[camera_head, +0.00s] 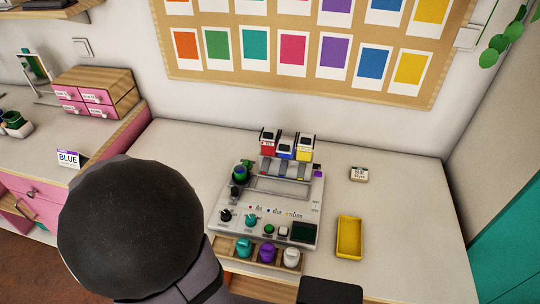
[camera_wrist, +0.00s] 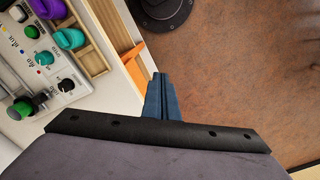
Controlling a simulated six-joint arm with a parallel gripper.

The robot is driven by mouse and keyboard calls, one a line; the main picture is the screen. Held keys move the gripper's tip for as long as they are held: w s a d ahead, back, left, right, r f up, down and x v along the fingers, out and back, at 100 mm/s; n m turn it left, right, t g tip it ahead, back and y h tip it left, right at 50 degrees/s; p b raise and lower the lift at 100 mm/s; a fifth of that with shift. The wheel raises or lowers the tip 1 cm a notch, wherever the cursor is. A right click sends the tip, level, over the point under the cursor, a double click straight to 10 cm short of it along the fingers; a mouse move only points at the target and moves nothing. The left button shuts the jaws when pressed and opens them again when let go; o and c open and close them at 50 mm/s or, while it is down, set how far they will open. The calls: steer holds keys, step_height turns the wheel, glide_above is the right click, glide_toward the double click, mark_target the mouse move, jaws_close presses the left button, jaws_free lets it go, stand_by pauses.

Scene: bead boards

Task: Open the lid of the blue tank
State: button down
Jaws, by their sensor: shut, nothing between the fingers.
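The blue tank (camera_head: 286,152) stands at the back of the white machine (camera_head: 262,212), between a red tank (camera_head: 268,138) and a yellow tank (camera_head: 305,151). Its top looks dark; the lid is too small to make out clearly. My gripper (camera_wrist: 160,77) shows in the wrist view with its blue fingers together and nothing between them. It points past the table's edge over the brown floor, away from the tanks. The tanks are not in the wrist view. My gripper cannot be made out in the head view, where my dark arm fills the lower left.
A wooden rack (camera_head: 256,250) with teal, purple and white pieces sits at the machine's front. A yellow tray (camera_head: 349,238) and small labelled block (camera_head: 359,174) lie to its right. A BLUE card (camera_head: 68,159) and pink drawers (camera_head: 92,95) are left. The right table surface is mostly clear.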

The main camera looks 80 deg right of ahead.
steer(key=s+d+r+m+h+b, duration=0.1)
steer(key=s+d+m+h+b, duration=0.2)
steer(key=d, duration=0.8)
steer(key=s+d+r+m+b, duration=0.1)
steer(key=s+d+m+b, duration=0.3)
steer(key=d, duration=0.6)
steer(key=s+d+r+m+g+h, duration=0.1)
steer(key=s+d+r+m, duration=0.1)
steer(key=m, duration=0.5)
steer(key=s+d+r+m+g+h+p, duration=0.1)
steer(key=s+d+r+m+g, duration=0.1)
steer(key=r+m, duration=0.4)
steer(key=s+d+r+m+g+p, duration=0.1)
steer(key=s+d+r+m, duration=0.3)
steer(key=m, duration=0.4)
steer(key=shift+d+r+g+h, duration=0.3)
steer(key=shift+d+h, duration=0.1)
steer(key=shift+d, duration=0.25)
steer(key=shift+s+f, duration=0.1)
